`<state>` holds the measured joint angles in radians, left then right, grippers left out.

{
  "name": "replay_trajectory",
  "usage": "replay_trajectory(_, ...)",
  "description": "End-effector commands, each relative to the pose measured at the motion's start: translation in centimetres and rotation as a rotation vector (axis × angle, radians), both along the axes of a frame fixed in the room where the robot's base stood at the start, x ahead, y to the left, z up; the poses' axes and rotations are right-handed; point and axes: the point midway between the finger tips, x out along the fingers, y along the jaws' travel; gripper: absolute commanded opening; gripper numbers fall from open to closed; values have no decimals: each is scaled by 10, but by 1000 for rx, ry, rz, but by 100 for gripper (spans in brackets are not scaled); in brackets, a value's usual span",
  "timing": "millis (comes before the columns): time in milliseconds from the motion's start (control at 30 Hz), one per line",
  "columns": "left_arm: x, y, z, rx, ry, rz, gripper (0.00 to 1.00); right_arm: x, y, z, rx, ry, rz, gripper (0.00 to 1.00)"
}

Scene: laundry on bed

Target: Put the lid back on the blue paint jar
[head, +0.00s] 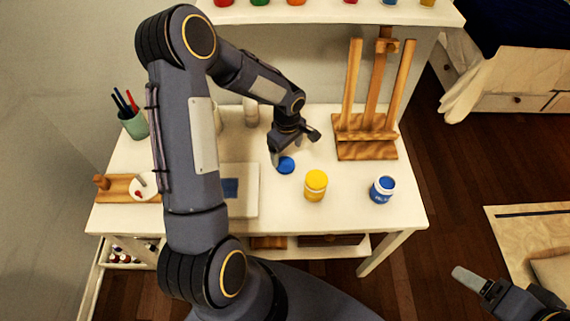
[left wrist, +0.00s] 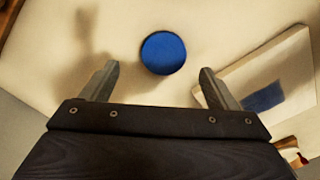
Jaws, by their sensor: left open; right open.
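The blue lid (head: 286,165) lies flat on the white table, left of the yellow jar. The blue paint jar (head: 382,190) stands upright near the table's right front corner, with its top uncovered and blue paint showing. My left gripper (head: 293,150) is open and empty above and just behind the lid. In the left wrist view the lid (left wrist: 163,53) lies beyond and between the two spread fingertips, apart from both. My right gripper (head: 508,290) is open and empty at the lower right, away from the table; part of it is cut off by the frame.
A yellow jar (head: 316,185) stands between lid and blue jar. A wooden easel (head: 366,149) stands at the back right. A canvas with a blue patch (head: 247,200) lies left of the lid, partly behind my arm. A pencil cup (head: 134,125) stands far left.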

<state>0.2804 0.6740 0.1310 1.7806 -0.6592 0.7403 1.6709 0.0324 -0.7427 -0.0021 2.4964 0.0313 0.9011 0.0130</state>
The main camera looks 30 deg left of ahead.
Motion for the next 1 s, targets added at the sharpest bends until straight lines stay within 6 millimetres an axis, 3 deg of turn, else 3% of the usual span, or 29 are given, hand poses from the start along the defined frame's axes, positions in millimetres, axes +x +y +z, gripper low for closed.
replay_trajectory(267, -2, 1, -5, -1, 2, 1, 81, 0, 0, 3, 0, 0, 0, 76)
replay_trajectory(600, -5, 3, -49, -1, 0, -1, 81, 0, 0, 14, 0, 0, 0, 76)
replay_trajectory(1000, -5, 3, -51, 0, -1, 0, 78, 0, 0, 13, 0, 0, 0, 76)
